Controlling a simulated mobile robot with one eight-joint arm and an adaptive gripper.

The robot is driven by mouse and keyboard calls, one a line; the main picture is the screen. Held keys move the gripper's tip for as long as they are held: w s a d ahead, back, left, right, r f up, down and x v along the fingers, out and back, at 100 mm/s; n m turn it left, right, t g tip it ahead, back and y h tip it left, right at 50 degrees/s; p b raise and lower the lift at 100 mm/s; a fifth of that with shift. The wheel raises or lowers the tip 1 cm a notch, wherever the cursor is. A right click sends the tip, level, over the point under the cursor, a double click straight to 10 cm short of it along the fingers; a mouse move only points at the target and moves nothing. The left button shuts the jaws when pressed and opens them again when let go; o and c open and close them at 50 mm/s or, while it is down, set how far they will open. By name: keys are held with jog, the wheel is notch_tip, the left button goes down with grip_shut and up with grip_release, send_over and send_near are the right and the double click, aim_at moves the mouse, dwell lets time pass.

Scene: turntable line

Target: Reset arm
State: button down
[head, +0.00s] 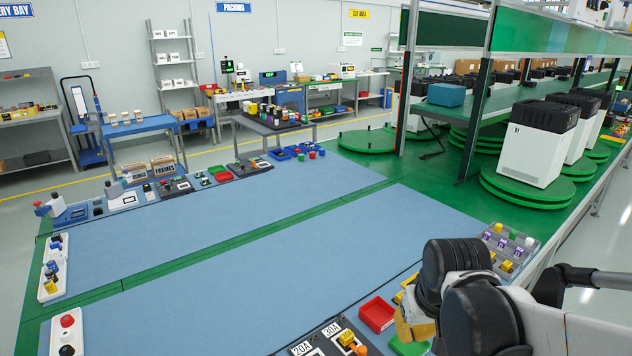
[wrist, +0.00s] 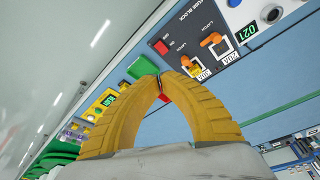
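My gripper (head: 408,328) shows in the head view at the lower right, low over the near right corner of the blue worktop. My folded dark and white arm links cover part of the area around it. In the wrist view, the two yellow fingers of my gripper (wrist: 160,78) curve together and their tips meet. Nothing is seen held between them. A little red shows in the gap behind the tips.
A red tray (head: 376,314) and a fuse panel with 20A and 30A switches (head: 328,340) lie left of my gripper. The fuse panel also shows in the wrist view (wrist: 190,50). A tray of small parts (head: 510,246) lies beyond my arm. The middle worktop (head: 250,260) is clear.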

jog(key=s+r+t, duration=0.3)
jog(key=s+r, duration=0.3)
jog(key=s, duration=0.2)
jog(key=shift+s+r+m+t, duration=0.15)
jog(key=shift+r+m+t, duration=0.1)
jog(key=shift+m+t, duration=0.05)
dwell(0.5)
